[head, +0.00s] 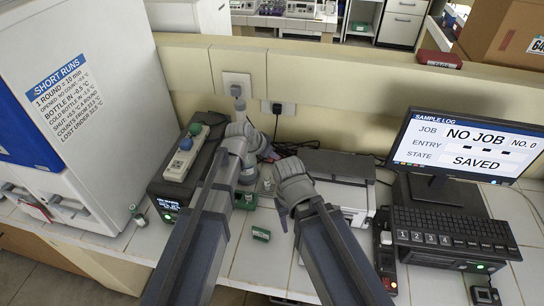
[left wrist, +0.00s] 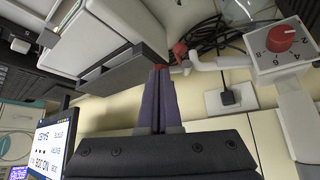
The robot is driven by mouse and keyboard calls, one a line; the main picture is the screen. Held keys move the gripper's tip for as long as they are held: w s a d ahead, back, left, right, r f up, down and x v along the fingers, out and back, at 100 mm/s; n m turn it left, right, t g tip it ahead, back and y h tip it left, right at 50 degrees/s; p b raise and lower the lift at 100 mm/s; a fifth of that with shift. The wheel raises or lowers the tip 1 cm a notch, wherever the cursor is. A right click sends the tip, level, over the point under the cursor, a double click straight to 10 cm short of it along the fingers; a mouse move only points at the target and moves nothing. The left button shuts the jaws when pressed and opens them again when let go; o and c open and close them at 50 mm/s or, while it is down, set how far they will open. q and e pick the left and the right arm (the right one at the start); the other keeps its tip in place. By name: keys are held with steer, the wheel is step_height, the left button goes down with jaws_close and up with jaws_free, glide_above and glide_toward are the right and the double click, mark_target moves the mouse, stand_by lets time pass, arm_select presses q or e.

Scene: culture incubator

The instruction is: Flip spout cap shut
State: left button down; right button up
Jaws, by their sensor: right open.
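In the left wrist view a white spout pipe (left wrist: 228,62) runs in from a white box with a red dial knob (left wrist: 280,39). A small red part (left wrist: 180,51), which looks like the cap, sits at the pipe's left end. My left gripper (left wrist: 161,68) has its fingers together, with their tips just below and left of the red part; I cannot tell whether they touch it. In the head view my left gripper (head: 265,150) is by the back wall, and the spout and cap cannot be made out there. My right gripper (head: 284,212) is open, lower and to the right.
A small green block (head: 261,234) lies between my arms. A printer-like machine (head: 340,180), a monitor (head: 465,145) and a black keypad unit (head: 450,232) stand right. Cables hang behind.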

arm_select(q)
steer(key=y, duration=0.1)
steer(key=f+m+t+b, duration=0.1)
steer(key=t+y+b, duration=0.1)
steer(key=shift+s+d+f+y, duration=0.2)
steer(key=shift+s+d+y, duration=0.1)
stand_by(0.3)
steer(key=shift+w+a+r, duration=0.25)
steer(key=shift+w+a, duration=0.25)
steer(key=shift+a, duration=0.05)
